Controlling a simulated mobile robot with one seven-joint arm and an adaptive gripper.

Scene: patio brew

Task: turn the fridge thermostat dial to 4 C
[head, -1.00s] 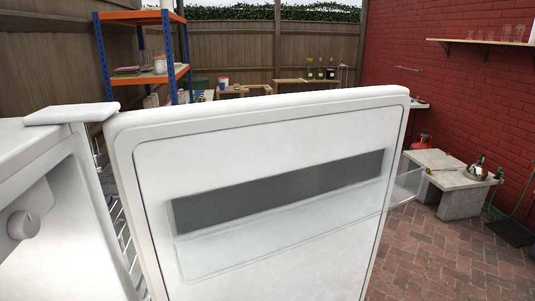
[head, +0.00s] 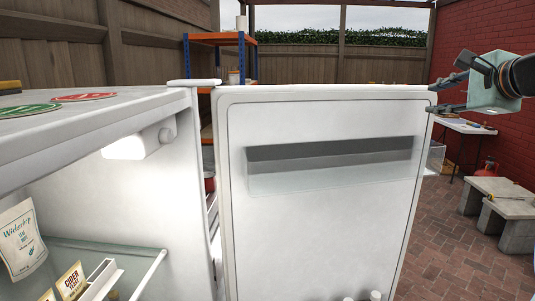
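The fridge (head: 60,125) stands open at the left, its inside partly visible. A white thermostat dial (head: 165,135) sits on the side of the lit white housing (head: 125,147) under the fridge top. It is seen edge-on, so its marks and setting cannot be read. The fridge door (head: 325,225) is swung wide open, its inner face towards me. My gripper (head: 433,98) is at the upper right, by the door's top free corner and far from the dial. Its fingers point left, apart, with nothing between them.
A glass shelf (head: 90,245) in the fridge holds a white pouch (head: 20,240), cider yeast packets (head: 71,281) and a white rack. Coasters (head: 84,97) lie on the fridge top. A blue and orange shelf unit (head: 241,60) stands behind; concrete blocks (head: 505,190) are at right.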

